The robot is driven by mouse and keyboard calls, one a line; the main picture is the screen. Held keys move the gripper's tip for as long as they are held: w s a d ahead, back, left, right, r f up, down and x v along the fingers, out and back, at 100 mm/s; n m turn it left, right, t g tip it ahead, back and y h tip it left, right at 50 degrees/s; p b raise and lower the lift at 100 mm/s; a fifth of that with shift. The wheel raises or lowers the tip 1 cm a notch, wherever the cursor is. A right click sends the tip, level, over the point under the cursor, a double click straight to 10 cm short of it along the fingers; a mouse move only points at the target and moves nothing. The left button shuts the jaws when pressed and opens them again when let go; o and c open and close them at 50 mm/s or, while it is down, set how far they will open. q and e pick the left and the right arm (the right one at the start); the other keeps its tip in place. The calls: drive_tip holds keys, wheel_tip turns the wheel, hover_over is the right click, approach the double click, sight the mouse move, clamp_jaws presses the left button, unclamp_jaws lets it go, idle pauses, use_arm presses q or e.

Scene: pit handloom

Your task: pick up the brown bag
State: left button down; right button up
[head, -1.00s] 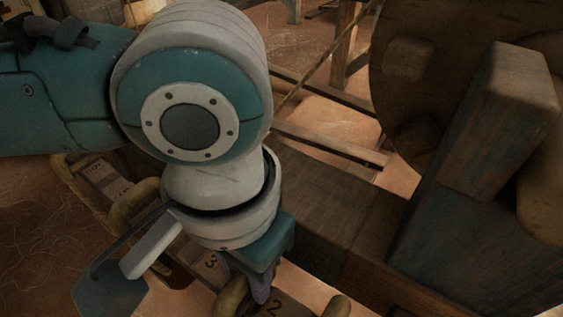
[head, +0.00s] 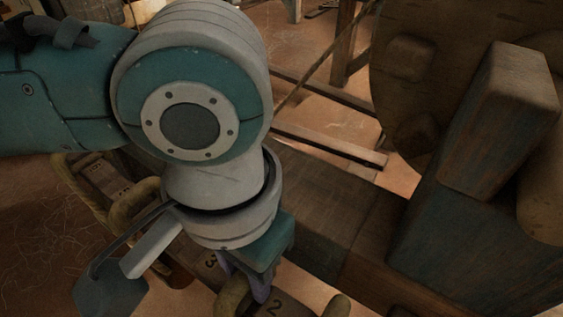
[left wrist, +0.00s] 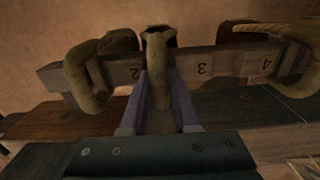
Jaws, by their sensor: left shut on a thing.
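My left gripper (left wrist: 159,98) points at a wooden rail with numbers on it (left wrist: 219,65). Its purple fingers are shut on a brown, soft-looking strand (left wrist: 159,75) that hangs over the rail between the numbers 2 and 3. This may be part of the brown bag, but no clear bag shape shows. In the head view my left gripper (head: 258,289) is low in the middle, largely hidden under my wrist, beside a brown loop (head: 234,298). The held strand still lies against the rail. My right gripper is not in view.
Similar brown loops hang on the rail at the left (left wrist: 84,78) and right (left wrist: 297,75) in the wrist view. A thick wooden beam (head: 345,210) runs beside the rail. A large wooden disc (head: 440,60) and an upright block (head: 500,120) stand at the right.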

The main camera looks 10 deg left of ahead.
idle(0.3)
use_arm(q)
drive_tip(key=shift+r+p, duration=1.1)
drive_tip(key=shift+r, duration=0.65)
drive_tip(key=shift+s+r, duration=0.1)
drive_tip(key=shift+r, duration=0.05)
drive_tip(key=s+a+p, duration=0.2)
drive_tip(key=s+a, duration=0.1)
drive_tip(key=s, duration=0.5)
drive_tip(key=s+a+p, duration=0.3)
drive_tip(key=s, duration=0.5)
drive_tip(key=shift+s, duration=0.4)
